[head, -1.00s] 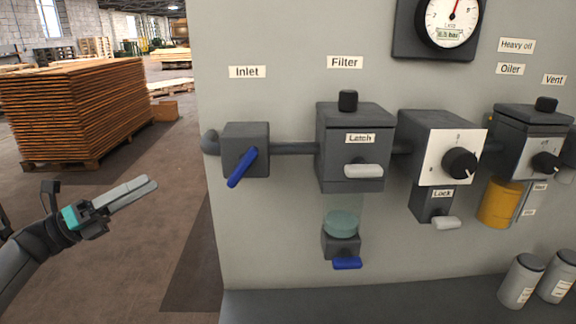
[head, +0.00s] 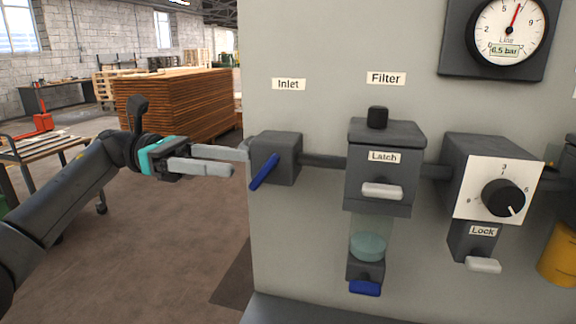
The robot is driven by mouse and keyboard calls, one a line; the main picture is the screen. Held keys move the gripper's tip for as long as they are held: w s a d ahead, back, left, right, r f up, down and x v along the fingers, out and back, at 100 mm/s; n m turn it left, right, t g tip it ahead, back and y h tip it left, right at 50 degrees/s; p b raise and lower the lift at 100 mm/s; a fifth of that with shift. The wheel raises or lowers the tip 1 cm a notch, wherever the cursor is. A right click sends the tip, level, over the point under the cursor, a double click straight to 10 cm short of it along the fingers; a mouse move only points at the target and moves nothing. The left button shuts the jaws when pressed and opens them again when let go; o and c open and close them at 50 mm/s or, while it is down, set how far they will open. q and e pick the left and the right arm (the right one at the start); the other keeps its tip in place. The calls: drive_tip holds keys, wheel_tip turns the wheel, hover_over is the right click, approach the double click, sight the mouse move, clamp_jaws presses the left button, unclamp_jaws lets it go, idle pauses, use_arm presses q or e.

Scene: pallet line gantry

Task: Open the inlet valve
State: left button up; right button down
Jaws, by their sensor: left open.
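The inlet valve (head: 281,153) is a dark grey block on the grey panel, under the "Inlet" label (head: 288,84). Its blue handle (head: 264,172) slants down to the left from the block's front. My left gripper (head: 240,161) comes in from the left, with its two light grey fingers spread apart and nothing seen between them. The fingertips are just left of the valve block and the handle, near the panel's left edge. I cannot tell whether a fingertip touches the valve. My right gripper is not in view.
Right of the valve, a pipe (head: 324,161) leads to the filter (head: 384,165) with its latch and blue drain handle (head: 365,288). Further right is a regulator with a black knob (head: 503,197), and a gauge (head: 507,30) above. Open floor lies left of the panel.

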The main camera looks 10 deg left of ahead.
sight(264, 172)
use_arm(q)
drive_tip(key=d, duration=0.9)
drive_tip(key=shift+s+d+p, duration=0.15)
drive_tip(key=shift+d+p, duration=0.2)
drive_tip(key=shift+d, duration=0.05)
clamp_jaws()
